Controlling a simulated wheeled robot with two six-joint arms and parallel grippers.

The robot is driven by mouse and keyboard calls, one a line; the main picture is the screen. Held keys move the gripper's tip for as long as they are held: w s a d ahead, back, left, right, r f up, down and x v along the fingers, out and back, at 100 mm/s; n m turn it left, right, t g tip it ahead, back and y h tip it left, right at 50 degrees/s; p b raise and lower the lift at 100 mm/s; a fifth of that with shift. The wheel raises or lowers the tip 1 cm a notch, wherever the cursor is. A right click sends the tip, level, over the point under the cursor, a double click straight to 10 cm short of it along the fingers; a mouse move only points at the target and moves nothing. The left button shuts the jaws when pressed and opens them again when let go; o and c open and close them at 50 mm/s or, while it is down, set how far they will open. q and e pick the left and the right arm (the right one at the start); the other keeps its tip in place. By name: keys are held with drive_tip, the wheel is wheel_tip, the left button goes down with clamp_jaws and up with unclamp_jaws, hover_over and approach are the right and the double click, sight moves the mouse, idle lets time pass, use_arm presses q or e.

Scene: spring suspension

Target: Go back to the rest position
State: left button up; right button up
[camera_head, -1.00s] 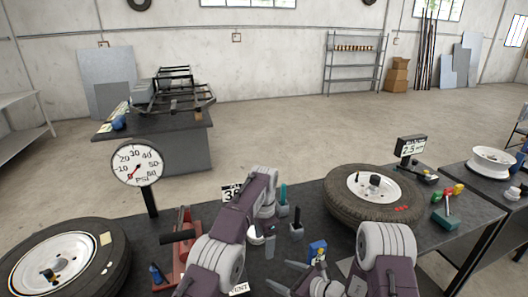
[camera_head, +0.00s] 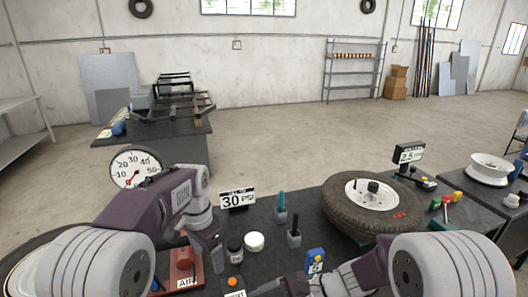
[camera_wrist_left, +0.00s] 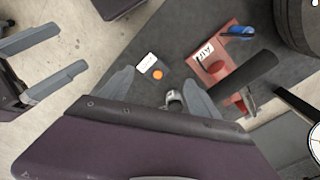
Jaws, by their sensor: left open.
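My left gripper (camera_head: 213,262) hangs over the workbench (camera_head: 318,252), partly seen side-on in the head view. In the left wrist view its two fingers (camera_wrist_left: 159,76) are apart, with nothing held. An orange button (camera_wrist_left: 160,70) beside a white label shows between and beyond the fingertips. My right gripper is at the bottom edge of the head view, mostly cut off. In the left wrist view the right gripper (camera_wrist_left: 40,62) shows at the left with its fingers apart and empty.
A red AIR pump (camera_head: 182,262) stands just left of my left gripper. A tyre (camera_head: 372,206) lies at right. A gauge (camera_head: 134,165) stands behind my left arm.

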drive_tip(key=s+d+f+n+g+h, duration=0.1)
drive_tip(key=s+d+f+n+h, duration=0.3)
drive_tip(key=s+d+n+h, duration=0.6)
use_arm(q)
drive_tip(key=s+a+f+n, duration=0.1)
drive_tip(key=s+f+n, duration=0.3)
drive_tip(key=s+f, duration=0.2)
drive_tip(key=s+a+f+n, duration=0.2)
drive_tip(key=s+f+n, duration=0.2)
drive_tip(key=s, duration=0.6)
wheel_tip(320, 180, down, 2)
drive_tip(key=shift+s+f, duration=0.2)
drive_tip(key=shift+s, duration=0.15)
use_arm(e)
drive_tip(key=w+d+f+n+t, duration=0.1)
drive_tip(key=w+d, duration=0.3)
drive_tip(key=d, duration=0.3)
drive_tip(key=shift+w+d+f+n, duration=0.15)
drive_tip(key=shift+w+d+n, duration=0.15)
drive_tip(key=shift+w+d, duration=0.1)
use_arm(q)
drive_tip(key=shift+s+d, duration=0.1)
use_arm(e)
drive_tip(key=shift+s, duration=0.2)
drive_tip(key=shift+w, duration=0.1)
